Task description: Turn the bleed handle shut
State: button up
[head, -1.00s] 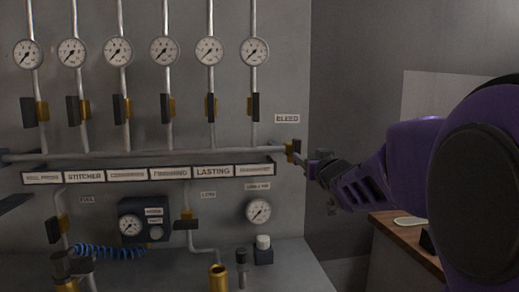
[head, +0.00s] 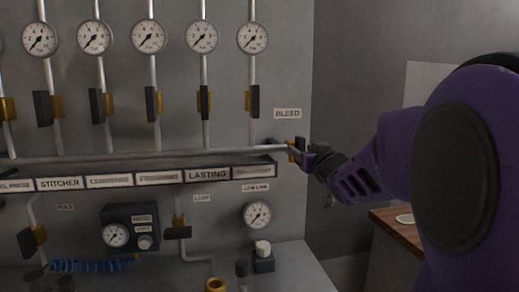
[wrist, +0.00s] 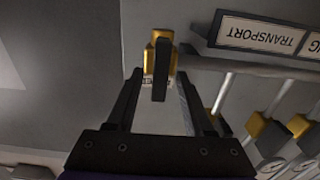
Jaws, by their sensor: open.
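The bleed valve has a yellow body (head: 291,149) at the right end of the horizontal pipe, under the BLEED label (head: 288,113). In the wrist view its yellow body (wrist: 152,60) shows at top centre, with the dark bleed handle (wrist: 160,72) pointing down the picture. My gripper (wrist: 160,82) is open. Its two dark fingers lie left and right of the handle, with a visible gap on each side. In the head view my gripper (head: 308,158) reaches the valve from the right and partly hides the handle there. I cannot tell whether a finger touches it.
Several gauges and vertical pipes with dark-handled valves (head: 204,102) fill the wall to the left. A label strip (head: 160,179) runs under the horizontal pipe. A LOW LINE gauge (head: 257,214) is below the bleed valve. A wooden table (head: 393,224) stands at the right.

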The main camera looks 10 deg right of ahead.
grip_shut()
jog(key=shift+r+m+p, duration=0.1)
jog(key=shift+m+p, duration=0.2)
jog(key=shift+m, duration=0.1)
jog(key=m+p, duration=0.1)
jog(key=m, duration=0.1)
jog(key=shift+d+r+m+p, duration=0.1)
jog(key=shift+d+m+p, duration=0.05)
jog(key=shift+m+p, duration=0.2)
jog(key=m+p, duration=0.2)
jog(key=m, duration=0.2)
jog(key=m+p, duration=0.2)
jog(key=m, duration=0.3)
jog(key=f+m+p, duration=0.1)
jog(key=m+p, duration=0.1)
jog(key=m, duration=0.3)
jog(key=shift+d+m+p, duration=0.25)
jog(key=shift+p, duration=0.15)
